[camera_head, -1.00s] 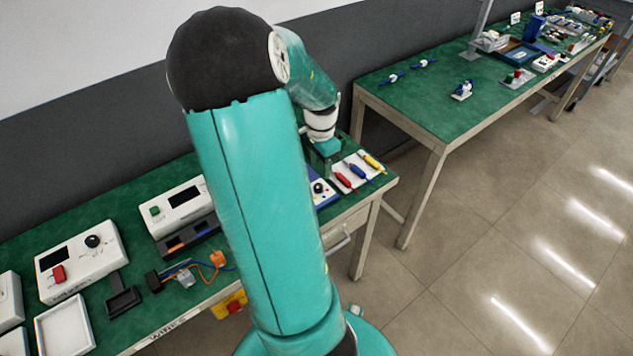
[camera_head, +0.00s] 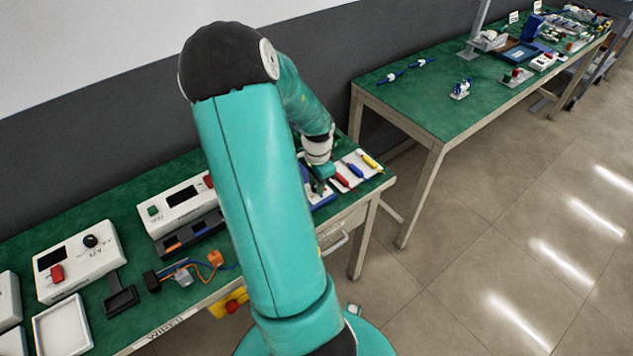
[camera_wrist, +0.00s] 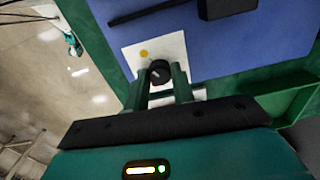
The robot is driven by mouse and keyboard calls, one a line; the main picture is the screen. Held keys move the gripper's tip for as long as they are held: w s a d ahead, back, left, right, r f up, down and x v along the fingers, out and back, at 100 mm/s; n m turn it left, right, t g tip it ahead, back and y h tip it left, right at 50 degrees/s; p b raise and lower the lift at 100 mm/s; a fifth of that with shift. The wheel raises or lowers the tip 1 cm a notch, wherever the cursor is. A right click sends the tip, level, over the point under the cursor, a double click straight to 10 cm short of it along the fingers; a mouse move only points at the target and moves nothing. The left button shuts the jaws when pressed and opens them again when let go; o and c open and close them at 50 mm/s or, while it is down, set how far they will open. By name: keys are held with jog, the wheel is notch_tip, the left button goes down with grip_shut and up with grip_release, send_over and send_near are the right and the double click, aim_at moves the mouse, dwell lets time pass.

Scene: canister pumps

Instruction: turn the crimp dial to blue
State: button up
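The crimp dial (camera_wrist: 160,72) is a small black round knob on a white plate (camera_wrist: 172,46) fixed to a blue panel (camera_wrist: 235,42), seen in the wrist view. A yellow dot (camera_wrist: 144,54) shows on the plate beside the dial; a blue mark is not visible. My gripper (camera_wrist: 159,80) has its two green fingers apart, one on each side of the dial. I cannot tell whether they touch it. In the head view my gripper (camera_head: 320,178) is low over the blue panel (camera_head: 322,199) and hides the dial.
Red, blue and yellow-handled tools (camera_head: 356,170) lie on a white sheet right of the panel. White boxes (camera_head: 78,258), a black tray (camera_head: 120,299) and wires with an orange connector (camera_head: 215,258) lie to the left. A second green table (camera_head: 430,105) stands behind.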

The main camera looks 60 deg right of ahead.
jog(key=shift+c, duration=0.7)
jog(key=shift+n, duration=0.3)
jog(key=n, duration=1.1)
jog(key=shift+w, duration=0.1)
jog(key=o, duration=1)
jog(key=shift+r, duration=0.15)
